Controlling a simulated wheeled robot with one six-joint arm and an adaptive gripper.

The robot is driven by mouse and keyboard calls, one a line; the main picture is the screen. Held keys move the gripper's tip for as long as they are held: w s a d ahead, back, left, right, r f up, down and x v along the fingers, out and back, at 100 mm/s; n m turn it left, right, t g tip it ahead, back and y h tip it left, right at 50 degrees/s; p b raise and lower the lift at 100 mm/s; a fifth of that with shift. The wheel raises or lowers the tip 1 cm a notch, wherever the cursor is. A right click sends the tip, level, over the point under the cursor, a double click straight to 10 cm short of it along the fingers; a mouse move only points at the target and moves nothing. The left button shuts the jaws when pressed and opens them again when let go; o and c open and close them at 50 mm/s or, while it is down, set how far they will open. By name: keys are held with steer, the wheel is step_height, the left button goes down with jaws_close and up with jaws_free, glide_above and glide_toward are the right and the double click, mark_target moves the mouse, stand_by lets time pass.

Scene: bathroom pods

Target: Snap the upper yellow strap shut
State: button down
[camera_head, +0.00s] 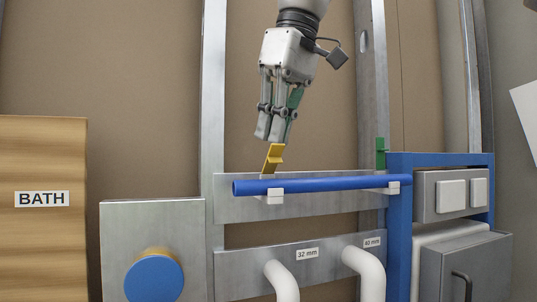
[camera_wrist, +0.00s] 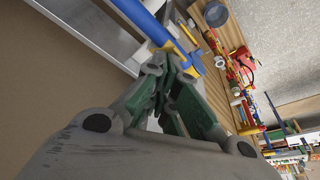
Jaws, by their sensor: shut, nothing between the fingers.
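The upper yellow strap (camera_head: 273,158) stands up, tilted a little, behind the blue pipe (camera_head: 325,185) near its left end. It rises above the left white clip (camera_head: 275,196), so it is not folded over the pipe. My gripper (camera_head: 272,138) is shut and empty, pointing down, with its fingertips just above the strap's top end. I cannot tell whether they touch. In the wrist view, the yellow strap (camera_wrist: 195,62) shows just past the shut fingertips, beside the blue pipe (camera_wrist: 146,20).
A green strap (camera_head: 381,153) stands upright near the pipe's right end. A blue frame (camera_head: 399,225) with grey boxes is at the right. Two white pipes (camera_head: 283,281) (camera_head: 366,268) come out below. A blue round cap (camera_head: 154,280) is at lower left. The wall panel around my gripper is clear.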

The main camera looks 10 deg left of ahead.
mark_target(277, 148)
steer(key=shift+s+f, duration=0.1)
steer(key=shift+f, duration=0.05)
steer(key=shift+s+d+f, duration=0.25)
steer(key=shift+s+f, duration=0.1)
steer(key=shift+f, duration=0.4)
steer(key=shift+s+d+f, duration=0.2)
steer(key=shift+s+f, duration=0.1)
steer(key=shift+f, duration=0.4)
steer(key=s+d+r, duration=0.2)
steer(key=s+r, duration=0.1)
steer(key=r, duration=0.3)
steer(key=shift+s, duration=0.25)
